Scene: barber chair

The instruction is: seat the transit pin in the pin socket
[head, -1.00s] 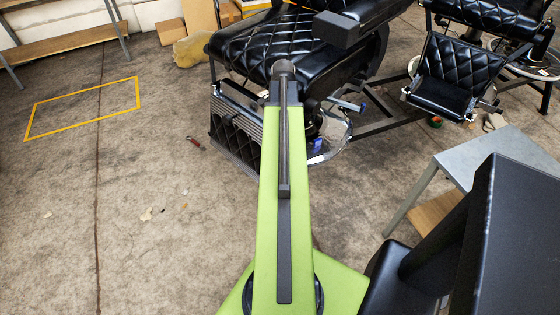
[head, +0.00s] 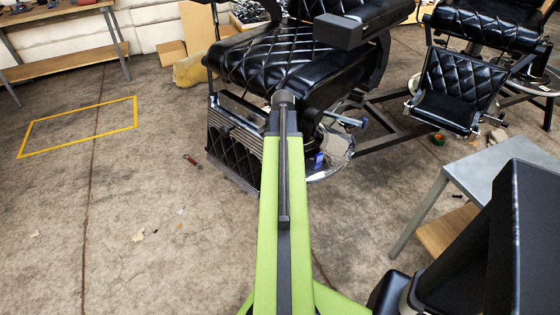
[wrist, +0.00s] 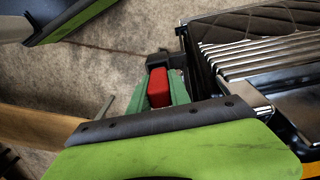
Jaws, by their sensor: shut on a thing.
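My gripper (wrist: 160,76) shows in the wrist view, with its green fingers on both sides of a red block-shaped piece. This red piece looks like the transit pin's grip (wrist: 158,90). The rest of the pin is hidden, and I cannot tell whether it touches anything ahead. The ribbed footrest of the black barber chair (wrist: 262,52) lies just right of the gripper. In the head view my arm covers the gripper, and the chair (head: 285,65) is straight ahead. I cannot pick out the pin socket in either view.
A small red-handled item (head: 192,160) lies on the floor left of the footrest. A grey table (head: 480,172) stands to the right. More black chairs (head: 460,82) are behind it. The floor at left, around a yellow outline (head: 78,127), is open.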

